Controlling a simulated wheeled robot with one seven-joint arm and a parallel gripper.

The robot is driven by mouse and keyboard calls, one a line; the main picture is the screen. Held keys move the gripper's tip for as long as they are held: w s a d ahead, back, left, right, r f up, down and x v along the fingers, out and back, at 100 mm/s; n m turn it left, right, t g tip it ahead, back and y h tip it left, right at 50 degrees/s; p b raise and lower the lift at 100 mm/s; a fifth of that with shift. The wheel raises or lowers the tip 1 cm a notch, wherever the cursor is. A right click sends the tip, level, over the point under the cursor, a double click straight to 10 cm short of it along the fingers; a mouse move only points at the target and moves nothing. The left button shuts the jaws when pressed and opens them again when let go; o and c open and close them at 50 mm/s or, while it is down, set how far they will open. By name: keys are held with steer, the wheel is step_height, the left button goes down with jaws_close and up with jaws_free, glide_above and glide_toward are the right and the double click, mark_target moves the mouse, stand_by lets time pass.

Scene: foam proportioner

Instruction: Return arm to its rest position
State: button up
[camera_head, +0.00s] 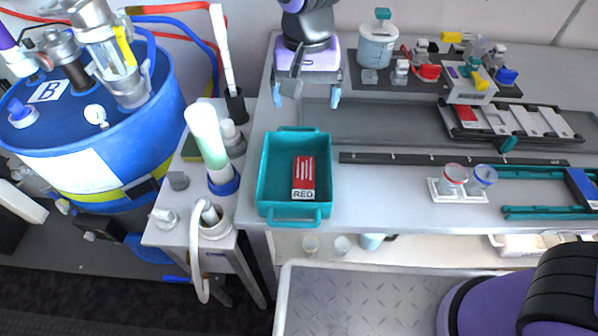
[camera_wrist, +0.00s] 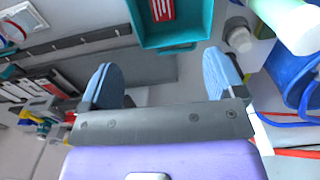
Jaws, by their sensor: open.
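My gripper (camera_head: 307,94) hangs above the back left of the grey bench, behind the teal tray, with its two blue fingertips wide apart and nothing between them. In the wrist view my gripper (camera_wrist: 165,85) also shows spread and empty. The teal tray (camera_head: 325,179) stands on the bench in front of the gripper and apart from it. A red card marked RED (camera_head: 304,178) lies in the tray. The tray (camera_wrist: 203,20) and the card (camera_wrist: 162,9) also show at the top of the wrist view.
A blue drum (camera_head: 150,110) and a small stand with a white-green cylinder (camera_head: 208,140) are on the left. A lidded jar (camera_head: 377,45) stands right of my gripper. A white holder (camera_head: 458,192) with two cups is at the right. The bench right of the tray has clear room.

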steer(key=shift+r, duration=0.1)
stand_by(0.3)
steer(key=d+r+t+y, duration=0.1)
steer(key=d+r, duration=0.5)
steer(key=d, duration=0.3)
steer(key=d+r+t, duration=0.1)
steer(key=d+r, duration=0.4)
steer(key=d, duration=0.4)
steer(key=s+d+r+t+h, duration=0.1)
steer(key=s+d+r+t, duration=0.2)
steer(key=s+d, duration=0.9)
steer(key=d+r, duration=0.2)
steer(key=d, duration=0.1)
steer(key=shift+s+d+m, duration=0.2)
steer(key=shift+m, duration=0.1)
